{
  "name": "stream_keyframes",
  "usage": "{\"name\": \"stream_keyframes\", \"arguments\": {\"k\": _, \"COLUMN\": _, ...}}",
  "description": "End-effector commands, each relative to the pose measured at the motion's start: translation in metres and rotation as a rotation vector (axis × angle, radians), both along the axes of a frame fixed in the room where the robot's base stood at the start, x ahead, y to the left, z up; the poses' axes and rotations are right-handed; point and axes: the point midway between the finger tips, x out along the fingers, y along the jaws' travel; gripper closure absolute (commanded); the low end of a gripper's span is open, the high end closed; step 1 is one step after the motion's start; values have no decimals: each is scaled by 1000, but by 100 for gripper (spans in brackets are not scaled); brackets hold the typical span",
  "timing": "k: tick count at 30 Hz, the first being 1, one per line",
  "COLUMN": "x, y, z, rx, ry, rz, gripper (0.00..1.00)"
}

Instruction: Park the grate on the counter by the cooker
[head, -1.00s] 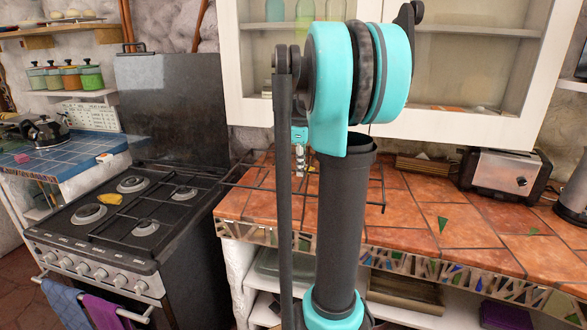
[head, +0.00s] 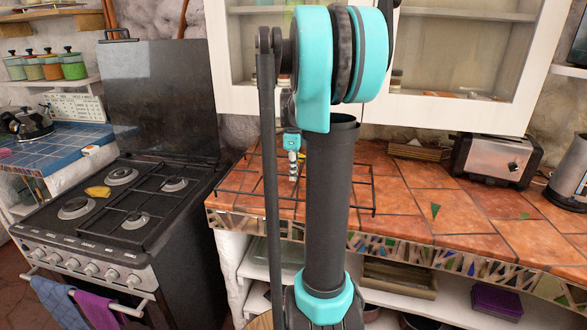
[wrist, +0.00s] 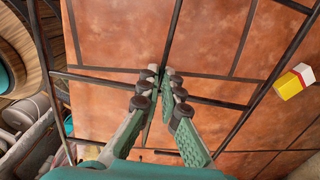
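The grate (head: 373,196), a thin black wire frame with crossing bars, lies level over the orange-tiled counter (head: 425,190), near the end beside the cooker (head: 150,240). My gripper (head: 292,176) points down over the grate. In the wrist view the fingertips of my gripper (wrist: 165,82) are closed together around a bar near the middle of the grate. I cannot tell whether the grate touches the tiles or hangs just above them. My arm hides part of it in the head view.
The cooker's left burners are bare, with a yellow item (head: 97,191) between them; another grate (head: 150,205) covers the right ones. A toaster (head: 497,160) stands at the back right. A small yellow, white and red item (wrist: 297,82) lies near the grate. The counter's right part is clear.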

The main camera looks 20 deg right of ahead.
Motion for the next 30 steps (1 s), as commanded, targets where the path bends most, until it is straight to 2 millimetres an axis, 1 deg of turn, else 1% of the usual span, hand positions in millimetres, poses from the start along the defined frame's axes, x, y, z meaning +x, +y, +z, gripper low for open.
{"name": "stream_keyframes", "arguments": {"k": 4, "x": 0, "y": 0, "z": -3, "rx": 0, "ry": 0, "rz": 0, "gripper": 100}}
{"name": "stream_keyframes", "arguments": {"k": 19, "x": 0, "y": 0, "z": -4, "rx": 0, "ry": 0, "rz": 0, "gripper": 100}}
{"name": "stream_keyframes", "arguments": {"k": 30, "x": 0, "y": 0, "z": -10, "rx": 0, "ry": 0, "rz": 0, "gripper": 100}}
